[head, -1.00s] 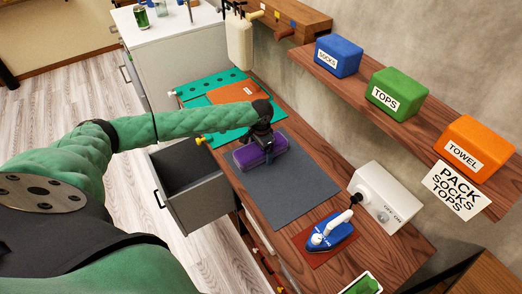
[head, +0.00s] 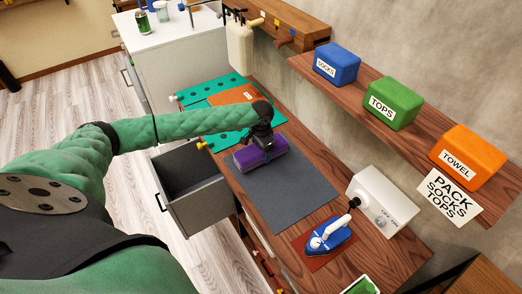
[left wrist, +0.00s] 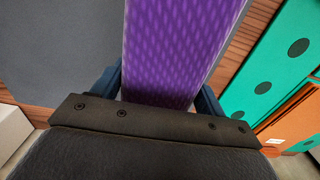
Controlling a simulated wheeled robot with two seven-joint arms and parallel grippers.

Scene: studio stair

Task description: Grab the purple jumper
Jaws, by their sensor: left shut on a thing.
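The purple jumper (head: 266,156), a folded bundle, is at the far left end of the grey mat (head: 285,188) on the wooden worktop. My left gripper (head: 262,145) comes down over it from above and is shut on it. In the left wrist view the jumper (left wrist: 178,45) passes between the dark blue fingers and runs away from me. Whether its underside touches the mat I cannot tell. My right gripper is not in view.
A blue iron (head: 330,236) stands on a red-brown pad near a white switch box (head: 385,200). A teal board (head: 215,95) lies behind the jumper. An open grey drawer (head: 190,180) juts out at left. Socks, tops and towel blocks (head: 337,64) sit on the wall shelf.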

